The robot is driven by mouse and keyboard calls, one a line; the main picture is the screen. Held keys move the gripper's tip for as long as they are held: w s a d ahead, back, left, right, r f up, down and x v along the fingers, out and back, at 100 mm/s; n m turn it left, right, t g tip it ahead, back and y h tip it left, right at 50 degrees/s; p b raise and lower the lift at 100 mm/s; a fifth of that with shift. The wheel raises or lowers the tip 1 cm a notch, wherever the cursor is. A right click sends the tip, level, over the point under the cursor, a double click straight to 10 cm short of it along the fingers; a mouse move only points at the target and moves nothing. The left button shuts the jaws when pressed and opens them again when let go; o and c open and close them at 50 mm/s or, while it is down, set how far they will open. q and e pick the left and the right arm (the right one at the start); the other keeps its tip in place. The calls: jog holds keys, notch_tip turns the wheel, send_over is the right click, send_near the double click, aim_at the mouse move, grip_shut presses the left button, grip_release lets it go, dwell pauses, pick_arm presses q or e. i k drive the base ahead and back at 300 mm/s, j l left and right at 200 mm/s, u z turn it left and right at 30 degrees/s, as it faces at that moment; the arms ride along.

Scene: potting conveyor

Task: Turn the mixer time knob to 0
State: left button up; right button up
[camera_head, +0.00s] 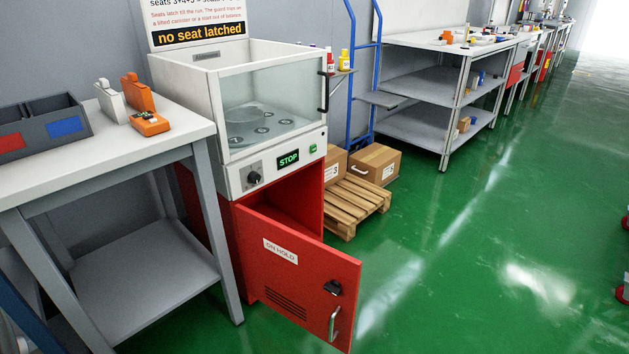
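The mixer (205,78) is a white machine with a clear guard window on top of a red cabinet. Its time knob (254,178) is a dark round dial on the white front panel, left of a display (288,160) reading STOP in green. The knob's setting is too small to read. A small green button (313,149) sits right of the display. A sign (201,35) above the mixer reads "no seat latched". Neither of my grippers is clearly in view.
The red cabinet door (300,275), labelled ON HOLD, stands open in front of the mixer. A white table (190,130) with a grey divided bin (40,118) is at left. A pallet (352,205) with boxes and a blue trolley stand right. Green floor (470,260) is clear at right.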

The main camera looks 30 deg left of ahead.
aim_at(254, 177)
jog(key=i+l+z, duration=0.75)
jog(key=i+u, duration=0.35)
jog(key=i, duration=0.15)
jog(key=i+l+u, duration=0.3)
jog(key=i, duration=0.2)
jog(key=i+l+u, duration=0.35)
jog(key=i, duration=0.15)
jog(key=i+u, duration=0.15)
jog(key=u, duration=0.25)
jog(key=i+l+u, duration=0.15)
jog(key=u, duration=0.2)
jog(key=i+l+u, duration=0.15)
jog(key=u, duration=0.25)
jog(key=i+l+u, duration=0.15)
jog(key=u, duration=0.25)
jog(key=i+l+u, duration=0.15)
jog(key=u, duration=0.3)
jog(key=i+l+u, duration=0.1)
jog(key=l+u, duration=0.2)
jog(key=u, duration=0.15)
jog(key=l+u, duration=0.25)
jog(key=u, duration=0.2)
jog(key=i, duration=0.05)
